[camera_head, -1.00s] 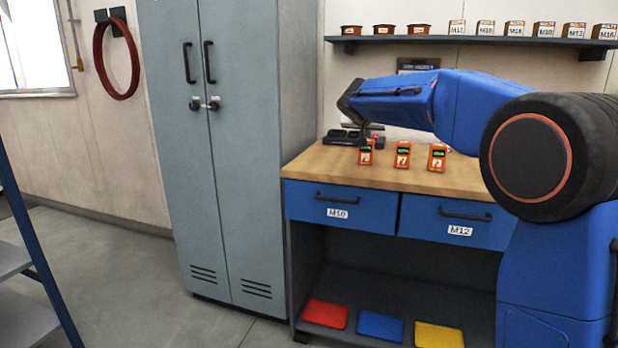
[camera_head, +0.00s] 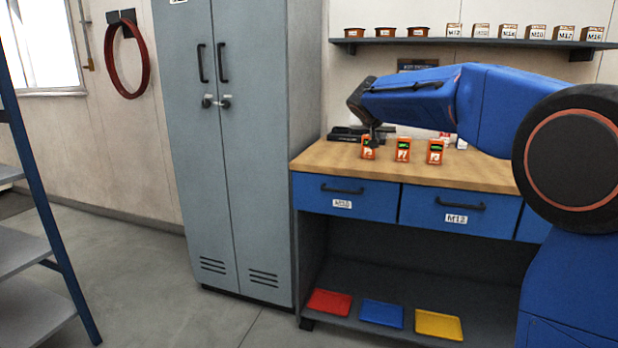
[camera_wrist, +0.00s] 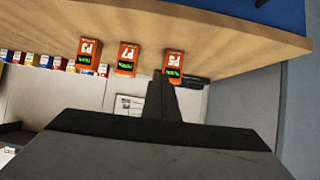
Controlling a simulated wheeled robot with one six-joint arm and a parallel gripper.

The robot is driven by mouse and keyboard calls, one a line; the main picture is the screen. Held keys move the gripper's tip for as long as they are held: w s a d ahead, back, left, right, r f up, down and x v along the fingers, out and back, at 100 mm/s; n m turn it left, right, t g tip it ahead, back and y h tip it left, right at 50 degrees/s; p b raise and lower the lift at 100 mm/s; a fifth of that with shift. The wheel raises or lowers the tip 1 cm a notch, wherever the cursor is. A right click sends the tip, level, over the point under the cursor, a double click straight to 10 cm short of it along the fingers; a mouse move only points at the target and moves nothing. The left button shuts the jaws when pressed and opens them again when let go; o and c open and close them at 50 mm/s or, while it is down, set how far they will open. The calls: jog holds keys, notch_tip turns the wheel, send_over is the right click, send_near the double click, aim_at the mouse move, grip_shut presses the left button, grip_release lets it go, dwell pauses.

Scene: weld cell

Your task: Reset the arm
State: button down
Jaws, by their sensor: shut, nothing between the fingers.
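My blue arm (camera_head: 410,95) reaches left from the right side of the head view, over the workbench. My gripper (camera_head: 375,138) points down at its end, near the leftmost orange device; the head view does not show whether they touch. In the wrist view my gripper (camera_wrist: 160,82) appears as dark, closed fingers with nothing held between them. Beyond the fingertips are three orange devices with green displays: one (camera_wrist: 173,63) close to the tips, one (camera_wrist: 128,58) in the middle and one (camera_wrist: 89,54) at the left.
The wooden bench top (camera_head: 470,173) has blue drawers below, shut. A grey cabinet (camera_head: 240,140) stands left of the bench. A wall shelf (camera_head: 460,41) holds small boxes above. A shelving rack (camera_head: 45,200) is at the left edge. Open floor (camera_head: 150,280) lies before the cabinet.

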jog(key=s+d+f+n+g+y, duration=0.15)
jog(key=s+d+f, duration=0.25)
jog(key=s, duration=1)
jog(key=s+d+f+g+h, duration=0.15)
jog(key=s+d+f, duration=0.3)
jog(key=s, duration=1.05)
jog(key=s+f+g+y, duration=0.1)
jog(key=s+f, duration=0.5)
jog(key=s, duration=0.3)
jog(key=s+f+n+g+y, duration=0.1)
jog(key=s+f, duration=0.5)
jog(key=s, duration=0.3)
jog(key=s+f+n+g+y, duration=0.1)
jog(key=s+f, duration=0.5)
jog(key=s, duration=0.4)
jog(key=shift+a+y, duration=0.4)
jog(key=shift+a, duration=0.05)
jog(key=c, duration=2.5)
grip_release()
